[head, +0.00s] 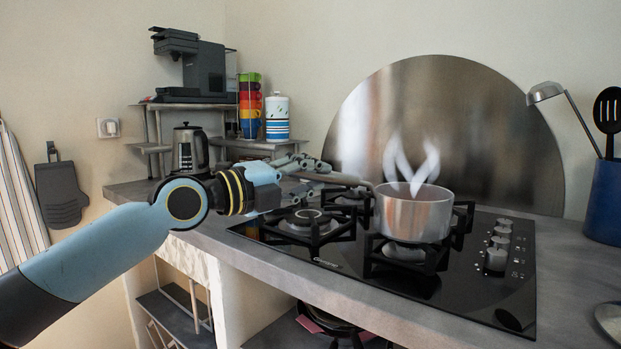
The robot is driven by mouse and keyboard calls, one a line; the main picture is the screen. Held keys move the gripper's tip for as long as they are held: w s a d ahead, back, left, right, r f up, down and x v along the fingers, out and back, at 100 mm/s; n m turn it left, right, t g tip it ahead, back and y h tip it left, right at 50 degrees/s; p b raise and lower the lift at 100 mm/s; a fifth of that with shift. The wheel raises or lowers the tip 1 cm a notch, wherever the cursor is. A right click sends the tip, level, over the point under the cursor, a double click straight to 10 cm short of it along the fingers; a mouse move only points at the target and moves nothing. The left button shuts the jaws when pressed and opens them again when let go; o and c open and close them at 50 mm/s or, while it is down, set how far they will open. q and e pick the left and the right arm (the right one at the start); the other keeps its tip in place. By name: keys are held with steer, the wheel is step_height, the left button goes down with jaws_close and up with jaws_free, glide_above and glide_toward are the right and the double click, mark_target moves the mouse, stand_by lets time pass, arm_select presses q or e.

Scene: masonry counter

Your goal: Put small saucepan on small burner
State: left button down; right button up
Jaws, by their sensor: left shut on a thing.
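The small saucepan (413,218) is a shiny metal pot, upright, with white steam rising from it. It is over the front right burner (403,252) of the black gas hob; I cannot tell whether it rests on the grate or is just above it. Its handle points left toward my left gripper (318,172), which is shut on the handle. The fingers partly hide the handle. Another burner (308,218) at the front left is bare. The burners at the back are partly hidden by the pan and gripper. My right gripper is not in view.
The hob's knobs (497,245) are at its right. A blue utensil holder (604,203) stands at the far right. A kettle (190,150), colourful stacked cups (249,105) and a coffee machine (203,66) are at the back left. A round metal splash plate (490,130) is behind the hob.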

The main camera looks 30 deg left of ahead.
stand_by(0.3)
arm_select(q)
steer(key=c, duration=1.1)
jaws_free()
steer(key=shift+o, duration=0.2)
steer(key=shift+f, duration=0.2)
